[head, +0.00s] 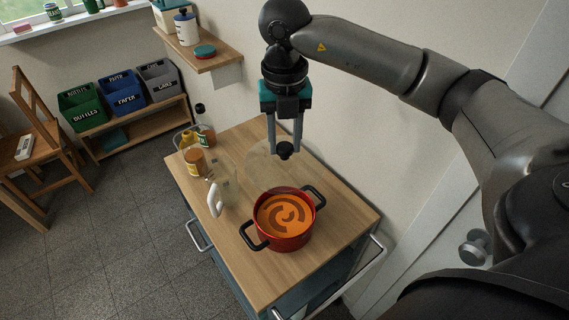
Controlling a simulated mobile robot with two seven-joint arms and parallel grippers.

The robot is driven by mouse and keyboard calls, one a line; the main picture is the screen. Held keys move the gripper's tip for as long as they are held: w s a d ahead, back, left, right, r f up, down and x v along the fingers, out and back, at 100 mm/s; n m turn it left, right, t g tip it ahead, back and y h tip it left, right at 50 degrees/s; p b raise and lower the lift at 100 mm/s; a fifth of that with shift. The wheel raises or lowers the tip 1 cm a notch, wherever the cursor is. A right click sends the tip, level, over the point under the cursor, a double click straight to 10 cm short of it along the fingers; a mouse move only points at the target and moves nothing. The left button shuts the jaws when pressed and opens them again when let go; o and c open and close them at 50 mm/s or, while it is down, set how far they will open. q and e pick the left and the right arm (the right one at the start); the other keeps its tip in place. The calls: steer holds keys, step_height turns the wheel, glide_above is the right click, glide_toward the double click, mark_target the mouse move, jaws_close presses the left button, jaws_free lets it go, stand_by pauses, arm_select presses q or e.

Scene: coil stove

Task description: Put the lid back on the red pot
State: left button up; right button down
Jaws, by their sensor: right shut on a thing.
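The red pot (284,239) stands on the wooden top of a cart, with two black side handles and orange contents with a dark swirl showing. A clear glass lid (262,164) with a black knob (284,149) is above and behind the pot in the picture, apart from it. My right gripper (284,147) comes down from above and is shut on the lid's knob, holding the lid steeply tilted or seen at an angle; I cannot tell its exact tilt. My left gripper is not in view.
The cart top (335,212) is clear right of the pot. A clear jug with a white handle (216,200), an orange-filled jar (195,160) and a dark bottle (204,130) stand to its left. A wall shelf (205,56) is behind; a metal rail (340,280) edges the cart.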

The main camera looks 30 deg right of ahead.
step_height(320, 180, up, 2)
steer(key=shift+w+a, duration=0.1)
step_height(320, 180, down, 18)
steer(key=b, duration=0.1)
stand_by(1.0)
steer(key=shift+f+b, duration=0.3)
steer(key=shift+f, duration=0.35)
stand_by(2.1)
stand_by(0.7)
jaws_free()
stand_by(0.5)
